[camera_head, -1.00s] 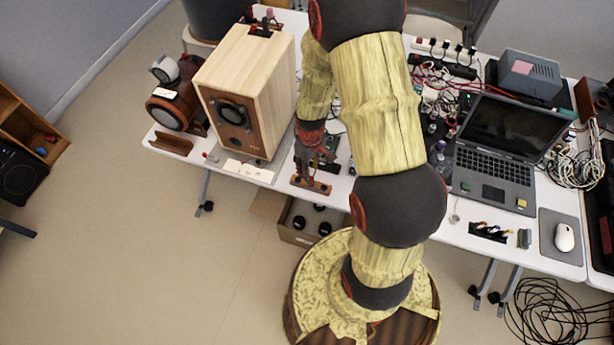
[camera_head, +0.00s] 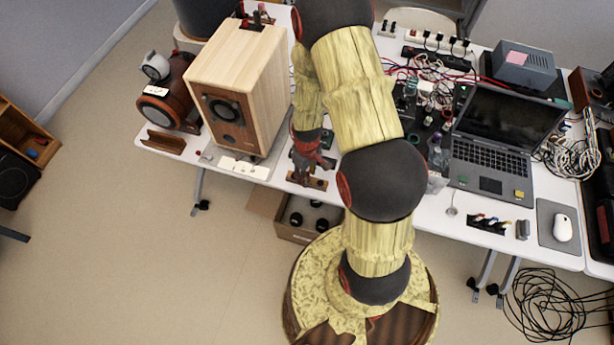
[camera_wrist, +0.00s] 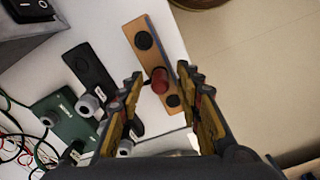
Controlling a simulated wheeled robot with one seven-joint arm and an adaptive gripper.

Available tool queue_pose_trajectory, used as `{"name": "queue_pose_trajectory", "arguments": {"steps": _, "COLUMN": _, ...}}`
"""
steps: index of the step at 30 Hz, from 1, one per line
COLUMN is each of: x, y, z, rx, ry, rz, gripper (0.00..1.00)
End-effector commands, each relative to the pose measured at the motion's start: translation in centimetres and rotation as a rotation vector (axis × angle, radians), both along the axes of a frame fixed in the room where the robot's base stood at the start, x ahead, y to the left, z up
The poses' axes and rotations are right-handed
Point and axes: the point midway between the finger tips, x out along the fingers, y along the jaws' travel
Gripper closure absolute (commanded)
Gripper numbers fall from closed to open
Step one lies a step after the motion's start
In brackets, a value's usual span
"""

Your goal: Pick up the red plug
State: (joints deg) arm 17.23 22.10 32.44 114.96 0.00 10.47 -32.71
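The red plug (camera_wrist: 160,80) stands on a small wooden strip (camera_wrist: 140,28) with dark round sockets, seen in the wrist view. My gripper (camera_wrist: 160,71) is open, with one finger on each side of the plug and a gap visible on both sides. In the head view my gripper (camera_head: 302,172) is low over the wooden strip (camera_head: 319,184) near the table's front edge. The plug cannot be made out there behind my gripper.
A wooden speaker (camera_head: 240,85) stands left of my gripper. A green board (camera_wrist: 72,122) and a dark strip with grey-white connectors (camera_wrist: 88,66) lie close by in the wrist view. A laptop (camera_head: 500,140) and tangled cables are to the right. The floor lies beyond the front edge.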

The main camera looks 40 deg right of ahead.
Motion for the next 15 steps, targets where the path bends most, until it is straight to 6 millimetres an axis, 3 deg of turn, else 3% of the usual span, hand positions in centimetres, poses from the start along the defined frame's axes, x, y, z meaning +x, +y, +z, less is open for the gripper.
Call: {"name": "queue_pose_trajectory", "arguments": {"steps": 15, "x": -0.02, "y": 0.00, "z": 0.01, "rx": 0.000, "ry": 0.000, "rz": 0.000, "gripper": 0.96}}
